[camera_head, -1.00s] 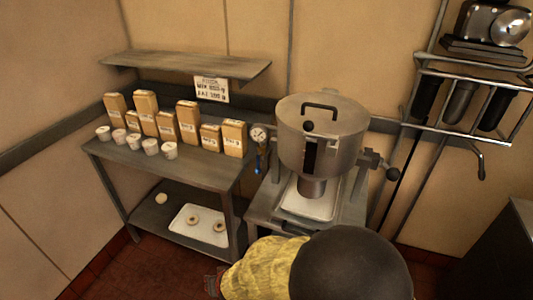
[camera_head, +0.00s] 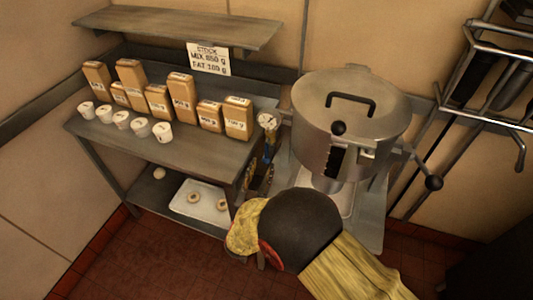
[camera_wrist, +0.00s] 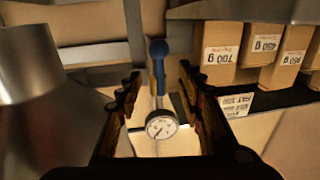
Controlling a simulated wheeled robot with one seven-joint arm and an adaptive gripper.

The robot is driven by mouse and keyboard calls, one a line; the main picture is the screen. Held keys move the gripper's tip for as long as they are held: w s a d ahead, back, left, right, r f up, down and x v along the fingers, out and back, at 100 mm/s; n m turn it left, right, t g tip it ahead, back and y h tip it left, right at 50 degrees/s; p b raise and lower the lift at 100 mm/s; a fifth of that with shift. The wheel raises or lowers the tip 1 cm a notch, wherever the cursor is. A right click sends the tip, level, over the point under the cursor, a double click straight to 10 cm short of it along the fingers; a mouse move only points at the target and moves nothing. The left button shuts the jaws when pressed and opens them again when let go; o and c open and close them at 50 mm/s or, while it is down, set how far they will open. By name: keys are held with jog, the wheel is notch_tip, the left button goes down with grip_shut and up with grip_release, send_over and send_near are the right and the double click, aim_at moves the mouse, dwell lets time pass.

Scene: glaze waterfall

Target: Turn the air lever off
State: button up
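In the head view the lever (camera_head: 267,154) is small, hanging just under the gauge (camera_head: 268,121) at the left side of the steel hopper. My gripper (camera_wrist: 160,85) is open, with one dark finger on each side of the line of lever and gauge. The gap between the fingers looks empty. In the head view my gripper (camera_head: 258,177) is just below the lever, partly hidden by my arm. Contact with the lever cannot be told.
The lidded steel hopper (camera_head: 335,110) stands right of the lever, with a black-knobbed lever (camera_head: 433,183) at its right. A metal table (camera_head: 205,155) with several boxes and cups stands left. A lower shelf holds a white tray (camera_head: 210,211) with rings.

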aim_at(266, 156)
jog(key=b+x, duration=0.1)
jog(key=x, duration=0.6)
jog(key=shift+c, duration=0.5)
grip_shut()
dwell(0.5)
